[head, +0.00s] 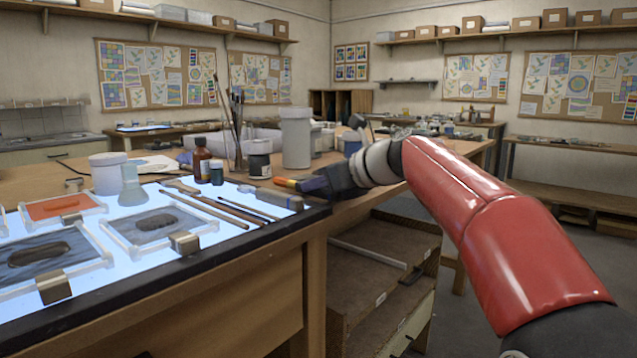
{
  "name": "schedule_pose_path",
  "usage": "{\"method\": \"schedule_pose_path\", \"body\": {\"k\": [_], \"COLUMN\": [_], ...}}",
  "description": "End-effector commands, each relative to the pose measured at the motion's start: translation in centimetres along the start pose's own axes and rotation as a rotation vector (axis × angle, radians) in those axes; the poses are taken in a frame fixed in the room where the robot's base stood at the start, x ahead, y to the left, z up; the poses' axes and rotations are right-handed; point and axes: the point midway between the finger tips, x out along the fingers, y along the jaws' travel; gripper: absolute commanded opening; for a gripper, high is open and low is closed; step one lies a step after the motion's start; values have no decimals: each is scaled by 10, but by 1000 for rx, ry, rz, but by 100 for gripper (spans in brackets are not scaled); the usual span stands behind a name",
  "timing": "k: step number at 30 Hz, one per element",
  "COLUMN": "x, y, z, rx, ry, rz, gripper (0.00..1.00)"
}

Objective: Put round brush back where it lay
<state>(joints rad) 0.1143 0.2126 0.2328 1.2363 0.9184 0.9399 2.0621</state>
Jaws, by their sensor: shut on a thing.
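My gripper (304,185) is at the right end of the light table (170,262), above its dark edge. It is shut on a slim thing with an orange and yellow end (284,183), which I take to be the round brush. That end sticks out to the left of the fingers; the rest is hidden by the gripper. Several thin brushes (206,209) lie side by side on the lit surface to the left of my gripper. A pale block (281,200) lies just below the held thing.
A dark jar (259,159), a brown bottle (202,160), a jar of upright brushes (236,140) and a tall white container (296,138) stand behind. Framed glass panels (155,225) with metal blocks (184,243) cover the left and front. Shelves (375,290) are below on the right.

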Motion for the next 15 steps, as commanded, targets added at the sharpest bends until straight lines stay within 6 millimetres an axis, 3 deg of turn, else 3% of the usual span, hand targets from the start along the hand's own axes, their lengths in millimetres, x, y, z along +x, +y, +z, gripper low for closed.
{"method": "schedule_pose_path", "body": {"k": [13,14,15], "x": [2,1,1], "y": [0,0,0], "z": [-4,-4,-4], "rx": [0,0,0], "ry": [-1,-1,-1], "rz": [0,0,0], "gripper": [0,22,27]}}
